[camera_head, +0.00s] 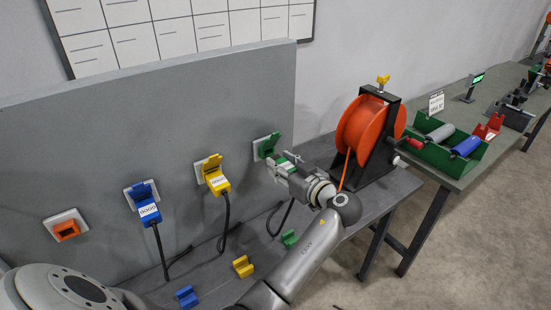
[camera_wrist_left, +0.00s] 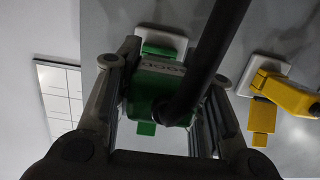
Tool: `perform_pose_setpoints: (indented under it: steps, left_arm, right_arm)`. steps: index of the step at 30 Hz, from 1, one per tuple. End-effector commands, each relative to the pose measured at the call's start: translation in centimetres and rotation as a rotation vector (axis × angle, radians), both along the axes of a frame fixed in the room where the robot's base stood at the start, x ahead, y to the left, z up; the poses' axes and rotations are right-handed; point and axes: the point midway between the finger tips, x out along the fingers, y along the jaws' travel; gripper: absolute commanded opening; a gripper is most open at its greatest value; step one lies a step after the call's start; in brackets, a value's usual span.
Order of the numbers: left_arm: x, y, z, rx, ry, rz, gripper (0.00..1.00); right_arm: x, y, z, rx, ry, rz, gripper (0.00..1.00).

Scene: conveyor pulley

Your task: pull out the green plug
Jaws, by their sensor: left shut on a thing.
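The green plug (camera_wrist_left: 158,88) is between the two fingers of my left gripper (camera_wrist_left: 160,112), which is shut on it. A black cable runs from the plug across the left wrist view. In the head view, my left gripper (camera_head: 284,166) is at the green socket (camera_head: 266,146) on the grey panel and mostly covers the plug (camera_head: 285,163). The plug lines up with the white socket plate (camera_wrist_left: 163,43); I cannot tell how deep it sits. My right gripper is not in view.
A yellow plug (camera_head: 217,180) and a blue plug (camera_head: 148,210) sit in sockets to the left. An orange socket (camera_head: 66,230) is farther left. Yellow, blue and green blocks lie on the bench below. An orange cable reel (camera_head: 366,128) stands close right of my left arm.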

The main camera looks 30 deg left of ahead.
Motion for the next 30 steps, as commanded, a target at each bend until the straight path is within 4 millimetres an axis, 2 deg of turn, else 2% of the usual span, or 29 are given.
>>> perform_pose_setpoints:
  steps: [30]
  left_arm:
    - [-1.9,-4.6,-0.4,0.0,-0.001,-0.001,0.0]
  right_arm:
    - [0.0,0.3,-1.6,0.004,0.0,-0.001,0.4]
